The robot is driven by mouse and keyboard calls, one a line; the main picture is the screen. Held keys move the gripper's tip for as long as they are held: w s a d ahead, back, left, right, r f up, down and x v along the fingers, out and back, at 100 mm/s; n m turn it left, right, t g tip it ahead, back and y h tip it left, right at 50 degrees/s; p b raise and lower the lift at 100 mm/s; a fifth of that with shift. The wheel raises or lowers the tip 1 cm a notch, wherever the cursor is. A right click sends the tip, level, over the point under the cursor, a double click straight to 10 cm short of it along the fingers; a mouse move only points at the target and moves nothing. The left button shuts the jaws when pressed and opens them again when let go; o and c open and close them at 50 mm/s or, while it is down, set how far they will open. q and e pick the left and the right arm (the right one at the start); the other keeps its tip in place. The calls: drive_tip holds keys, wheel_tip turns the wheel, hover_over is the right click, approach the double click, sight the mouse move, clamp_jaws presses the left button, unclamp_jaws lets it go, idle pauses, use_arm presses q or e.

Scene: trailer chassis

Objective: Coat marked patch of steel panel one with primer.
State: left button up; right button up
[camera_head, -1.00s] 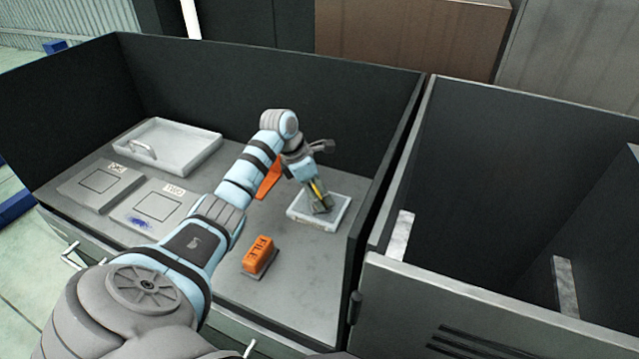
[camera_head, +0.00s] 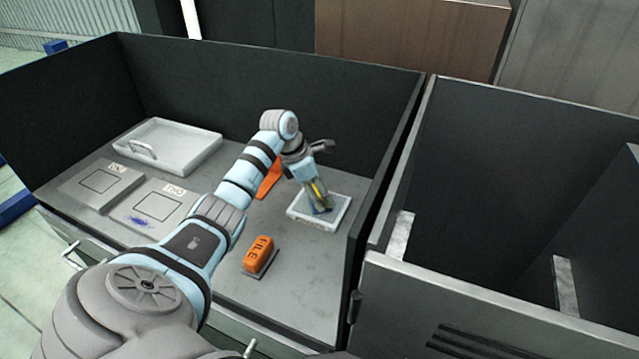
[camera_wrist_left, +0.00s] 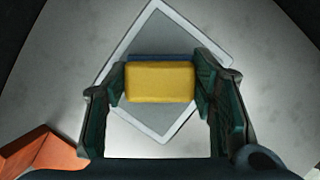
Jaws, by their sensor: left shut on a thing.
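Steel panel one (camera_head: 84,198) lies at the left of the bench, a flat grey plate with a black square outline (camera_head: 99,181) and a small label that is hard to read. The patch inside the outline looks plain grey. My left gripper (camera_head: 318,194) points down over a shallow white-rimmed tray (camera_head: 296,213) at the right of the bench. It is shut on a yellow block with a blue edge (camera_wrist_left: 160,82). The left wrist view shows the block over the tray's grey inside (camera_wrist_left: 166,115). I cannot tell whether it touches. My right gripper is out of view.
Panel TWO (camera_head: 158,206), with a blue smear, lies beside panel one. A grey handled tray (camera_head: 185,152) stands behind them. An orange FILE block (camera_head: 258,252) lies front centre; another orange thing (camera_head: 268,182) is partly behind my arm. Dark walls border the back and sides.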

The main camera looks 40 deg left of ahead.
use_arm(q)
wheel_tip(320, 180, up, 7)
drive_tip(key=p, duration=0.5)
drive_tip(key=shift+p, duration=0.35)
drive_tip(key=shift+f, duration=0.1)
